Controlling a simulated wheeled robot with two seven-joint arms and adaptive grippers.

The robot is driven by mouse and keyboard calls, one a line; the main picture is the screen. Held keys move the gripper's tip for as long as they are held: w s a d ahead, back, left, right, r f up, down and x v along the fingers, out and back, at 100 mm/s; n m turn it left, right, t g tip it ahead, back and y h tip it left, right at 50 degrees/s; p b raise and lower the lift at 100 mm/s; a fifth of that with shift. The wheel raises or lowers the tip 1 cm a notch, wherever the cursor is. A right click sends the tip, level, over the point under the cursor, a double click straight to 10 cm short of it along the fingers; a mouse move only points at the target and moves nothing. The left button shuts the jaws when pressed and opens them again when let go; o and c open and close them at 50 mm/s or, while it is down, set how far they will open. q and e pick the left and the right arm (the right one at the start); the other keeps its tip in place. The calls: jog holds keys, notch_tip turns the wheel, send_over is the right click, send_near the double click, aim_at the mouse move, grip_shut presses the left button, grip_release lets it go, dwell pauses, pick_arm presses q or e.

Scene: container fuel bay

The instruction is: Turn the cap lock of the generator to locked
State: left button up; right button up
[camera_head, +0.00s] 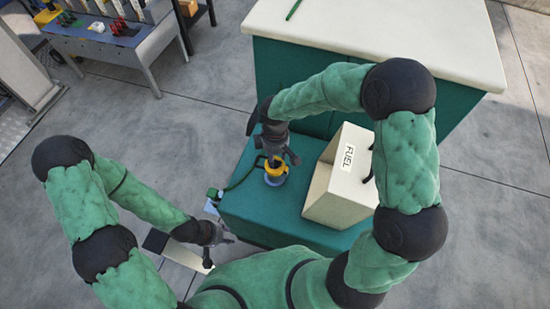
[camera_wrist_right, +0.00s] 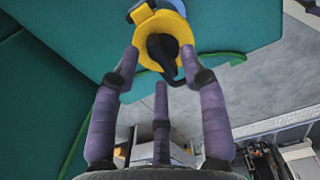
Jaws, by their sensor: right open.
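The cap lock is a yellow ring (camera_head: 275,175) with a dark part at its centre, on the teal top of a low unit (camera_head: 245,205), apparently the generator. My right gripper (camera_head: 278,158) is over the cap from above, pointing down. In the right wrist view the yellow ring (camera_wrist_right: 146,28) and a black lever (camera_wrist_right: 165,62) lie between and beyond the open fingers of my right gripper (camera_wrist_right: 160,72). Contact cannot be told. Whether the cap is locked cannot be told. My left gripper (camera_head: 219,241) hangs low, apart from the cap, at the unit's left side.
A cream box marked FUEL (camera_head: 333,190) stands right of the cap. A green hose (camera_head: 238,183) runs along the unit's left edge. A teal counter with a cream top (camera_head: 400,40) stands behind. A grey workbench (camera_head: 110,40) is at upper left, with open floor between.

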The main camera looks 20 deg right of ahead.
jog(key=shift+f, duration=0.65)
grip_shut()
